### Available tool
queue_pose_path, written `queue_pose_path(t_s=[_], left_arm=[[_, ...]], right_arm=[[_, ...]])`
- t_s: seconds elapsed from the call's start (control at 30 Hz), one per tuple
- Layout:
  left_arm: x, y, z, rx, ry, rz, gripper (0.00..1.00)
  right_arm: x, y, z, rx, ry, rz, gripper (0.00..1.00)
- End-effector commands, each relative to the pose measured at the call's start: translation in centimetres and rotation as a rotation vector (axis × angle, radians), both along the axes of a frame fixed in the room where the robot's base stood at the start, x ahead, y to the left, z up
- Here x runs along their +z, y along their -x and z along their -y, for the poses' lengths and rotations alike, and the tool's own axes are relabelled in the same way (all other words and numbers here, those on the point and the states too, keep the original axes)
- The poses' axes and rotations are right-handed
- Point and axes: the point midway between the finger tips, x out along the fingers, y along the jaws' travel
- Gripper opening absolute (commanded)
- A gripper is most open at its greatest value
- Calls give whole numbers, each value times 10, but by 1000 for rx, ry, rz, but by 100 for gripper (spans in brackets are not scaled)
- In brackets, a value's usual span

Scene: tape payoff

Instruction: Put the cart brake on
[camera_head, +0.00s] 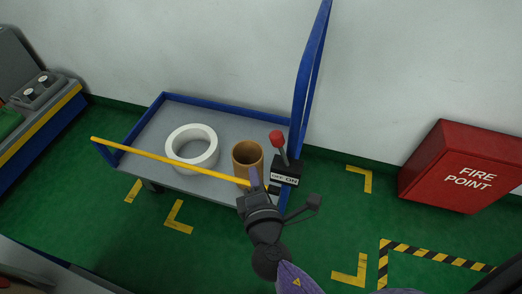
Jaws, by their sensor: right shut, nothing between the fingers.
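The cart (222,128) has a grey deck, blue rails and a tall blue handle frame at its right end. Its brake lever (283,153) has a red knob (277,138) and rises from a black box by the handle. The lever leans to the left, the side of the word OFF on the white OFF/ON label (285,178). My right gripper (254,177) is shut and empty, in front of the cart's near edge, left of and below the lever. It looks apart from the lever and covers part of the yellow bar's right end. My left gripper is not in view.
A white tape roll (192,146) and a brown cardboard tube (247,158) sit on the deck. A yellow bar (165,158) runs along the near side. A red fire point box (465,167) stands at the right. Green floor between is clear, with yellow corner marks.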

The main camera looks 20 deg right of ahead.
Motion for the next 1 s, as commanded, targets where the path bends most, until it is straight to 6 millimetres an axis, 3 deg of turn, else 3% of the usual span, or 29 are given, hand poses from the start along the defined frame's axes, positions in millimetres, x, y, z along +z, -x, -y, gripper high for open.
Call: queue_pose_path(t_s=[0.47, 0.7, 1.0], left_arm=[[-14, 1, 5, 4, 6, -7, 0], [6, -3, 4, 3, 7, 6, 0], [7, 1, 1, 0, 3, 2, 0]], right_arm=[[-15, -95, 11, 0, -1, -1, 0], [-1, -82, 41, 0, -1, -1, 0], [-2, -78, 47, -1, -2, -2, 0]])
